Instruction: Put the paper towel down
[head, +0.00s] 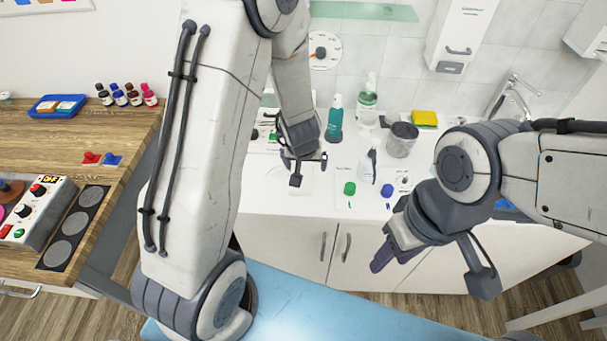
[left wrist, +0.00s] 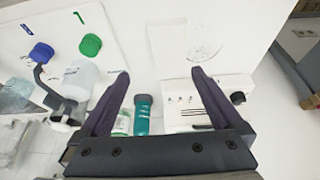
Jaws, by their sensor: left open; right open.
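A white, square sheet that looks like the paper towel (left wrist: 170,47) lies flat on the white counter, just beyond and between my left fingertips in the left wrist view. In the head view it is faint against the counter, below my left gripper (head: 303,170). My left gripper, also in the left wrist view (left wrist: 161,73), has its fingers spread with nothing between them. I cannot tell how high it is above the counter. My right gripper (head: 388,250) is open and empty, in front of the counter's front edge at the right.
A teal bottle (head: 335,120), a white wash bottle (head: 368,165), a grey beaker (head: 402,140) and a yellow sponge (head: 424,118) stand on the counter. Green (head: 350,188) and blue (head: 387,190) caps lie near its front. A wooden bench (head: 75,140) is at left.

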